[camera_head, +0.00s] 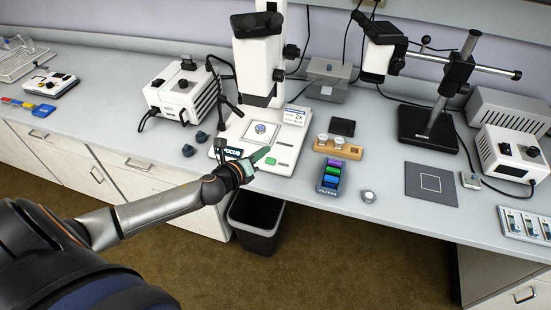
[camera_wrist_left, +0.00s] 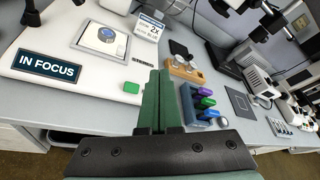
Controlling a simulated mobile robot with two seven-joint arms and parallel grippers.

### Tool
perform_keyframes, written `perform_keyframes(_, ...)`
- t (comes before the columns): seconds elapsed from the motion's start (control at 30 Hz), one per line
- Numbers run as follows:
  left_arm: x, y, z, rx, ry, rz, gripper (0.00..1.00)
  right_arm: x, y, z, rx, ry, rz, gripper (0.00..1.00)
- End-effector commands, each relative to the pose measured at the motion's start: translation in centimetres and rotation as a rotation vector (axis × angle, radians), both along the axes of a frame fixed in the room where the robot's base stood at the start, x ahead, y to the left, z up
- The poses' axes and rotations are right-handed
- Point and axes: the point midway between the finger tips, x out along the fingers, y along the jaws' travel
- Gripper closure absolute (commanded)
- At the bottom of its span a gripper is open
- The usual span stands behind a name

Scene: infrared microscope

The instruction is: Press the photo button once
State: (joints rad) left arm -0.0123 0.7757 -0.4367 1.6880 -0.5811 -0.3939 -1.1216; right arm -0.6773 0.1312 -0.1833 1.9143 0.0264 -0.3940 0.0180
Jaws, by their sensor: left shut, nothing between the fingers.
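The white microscope base (camera_head: 232,130) stands on the bench, and it also shows in the wrist view (camera_wrist_left: 60,38). A small green button (camera_head: 270,161) sits near its front right edge; it shows in the wrist view (camera_wrist_left: 131,87) just left of my fingers. I take it for the photo button, but I cannot read a label on it. My left gripper (camera_head: 262,154) is shut and empty, its green fingers (camera_wrist_left: 158,78) close beside the button. A gap shows between them in the wrist view; the height above the base is unclear. My right gripper is not in view.
An "IN FOCUS" sign (camera_wrist_left: 48,67) stands at the base's front. A "2X" display (camera_head: 295,115) stands behind. A wooden holder (camera_head: 338,149) and a rack of coloured filters (camera_head: 330,178) are to the right. A dark bin (camera_head: 257,222) is below the bench.

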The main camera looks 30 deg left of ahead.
Motion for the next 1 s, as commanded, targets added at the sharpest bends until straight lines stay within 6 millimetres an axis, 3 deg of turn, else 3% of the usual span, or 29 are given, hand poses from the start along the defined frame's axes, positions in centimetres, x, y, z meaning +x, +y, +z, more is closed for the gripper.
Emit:
perform_keyframes(0.37,0.2,0.0,-0.6,-0.003,0.0,0.001,1.0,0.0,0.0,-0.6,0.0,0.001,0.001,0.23)
perform_keyframes(0.8,2.6,0.6,-6.0,-0.003,0.001,0.002,1.0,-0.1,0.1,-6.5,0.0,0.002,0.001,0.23)
perform_keyframes(1.0,3.5,0.8,-7.4,-0.003,0.0,0.001,1.0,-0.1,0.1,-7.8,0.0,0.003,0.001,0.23)
